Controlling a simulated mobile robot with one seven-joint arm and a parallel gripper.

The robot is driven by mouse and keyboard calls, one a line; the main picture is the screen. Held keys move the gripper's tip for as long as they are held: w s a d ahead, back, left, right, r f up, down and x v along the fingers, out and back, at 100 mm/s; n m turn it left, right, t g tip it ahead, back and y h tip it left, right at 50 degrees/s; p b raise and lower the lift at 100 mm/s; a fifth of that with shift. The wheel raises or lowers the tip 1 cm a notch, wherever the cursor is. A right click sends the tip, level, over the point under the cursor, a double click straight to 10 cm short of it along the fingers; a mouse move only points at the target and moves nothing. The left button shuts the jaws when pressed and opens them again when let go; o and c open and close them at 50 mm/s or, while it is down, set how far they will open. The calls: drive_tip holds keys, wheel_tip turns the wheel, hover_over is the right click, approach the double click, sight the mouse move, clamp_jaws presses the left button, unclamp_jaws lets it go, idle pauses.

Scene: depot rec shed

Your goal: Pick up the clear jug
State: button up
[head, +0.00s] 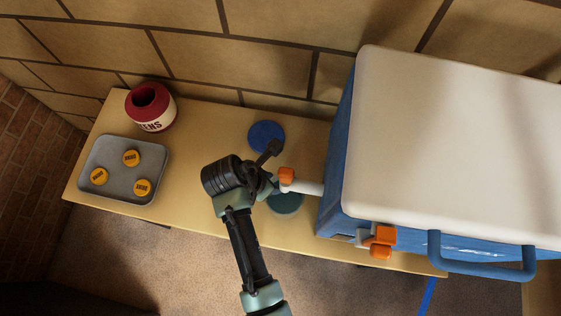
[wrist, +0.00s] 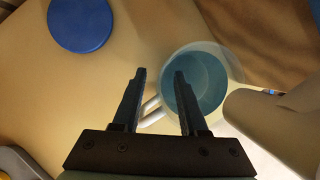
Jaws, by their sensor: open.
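The clear jug (wrist: 197,84) is see-through and round, with blue-green contents, seen from above in the wrist view. Its pale handle (wrist: 152,113) shows between my fingers in the picture; I cannot tell how far below the fingertips it is. My gripper (wrist: 159,75) is open and empty, with the right finger overlapping the jug's near side in view. In the head view the jug (head: 286,205) stands on the table beside the cooler, partly hidden by my arm and the white spout. The fingers are hard to make out there.
A blue cooler with a white lid (head: 450,130) fills the table's right side. Its white spout (head: 308,188) with an orange tap reaches over beside the jug. A blue disc (head: 266,136) lies behind. A red-white pot (head: 151,107) and a metal tray (head: 122,183) with yellow discs stand left.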

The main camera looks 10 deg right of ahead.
clamp_jaws()
drive_tip(key=shift+r, duration=0.1)
idle(1.2)
